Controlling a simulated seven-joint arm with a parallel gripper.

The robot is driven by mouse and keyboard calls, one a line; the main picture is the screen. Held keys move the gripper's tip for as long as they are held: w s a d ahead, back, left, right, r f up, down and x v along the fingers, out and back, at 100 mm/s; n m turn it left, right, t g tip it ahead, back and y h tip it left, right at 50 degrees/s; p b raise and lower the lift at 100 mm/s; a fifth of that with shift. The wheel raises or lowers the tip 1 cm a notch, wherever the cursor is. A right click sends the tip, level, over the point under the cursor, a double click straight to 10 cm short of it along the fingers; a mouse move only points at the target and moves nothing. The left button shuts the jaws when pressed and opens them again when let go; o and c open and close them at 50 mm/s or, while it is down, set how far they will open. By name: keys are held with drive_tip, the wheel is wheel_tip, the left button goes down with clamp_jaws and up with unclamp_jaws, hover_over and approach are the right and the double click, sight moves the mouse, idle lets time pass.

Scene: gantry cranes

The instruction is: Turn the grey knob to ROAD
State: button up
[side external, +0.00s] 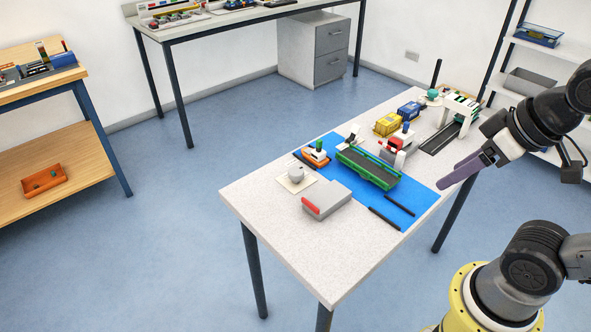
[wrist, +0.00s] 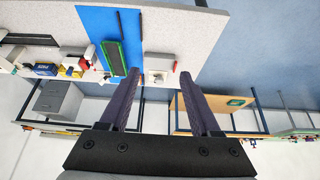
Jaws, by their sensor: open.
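The grey knob (side external: 296,173) is a small round knob on a pale square plate (side external: 290,186) at the near left corner area of the white table. Any labels on the plate are too small to read, so its setting cannot be told. My gripper (side external: 443,186) has long purple fingers and hangs in the air off the table's right side, well apart from the knob. In the wrist view my gripper (wrist: 159,73) is open and empty.
A grey box with a red end (side external: 327,200) lies beside the knob. A blue mat (side external: 401,205) holds a green barge (side external: 369,168) and an orange boat (side external: 316,156). A white gantry crane (side external: 461,104) and yellow container (side external: 387,124) stand farther back. The table's front left corner is clear.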

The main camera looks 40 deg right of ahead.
drive_tip(key=shift+o, duration=1.2)
drive_tip(key=w+r+m, duration=0.8)
drive_tip(key=w+r, duration=0.1)
drive_tip(key=r, duration=0.1)
drive_tip(key=m+g, duration=0.6)
drive_tip(key=m, duration=0.1)
hover_over(296, 171)
wheel_tip(296, 171, down, 20)
drive_tip(key=r, duration=0.1)
wheel_tip(296, 171, down, 14)
drive_tip(key=shift+f, duration=0.25)
drive_tip(key=shift+c, duration=0.2)
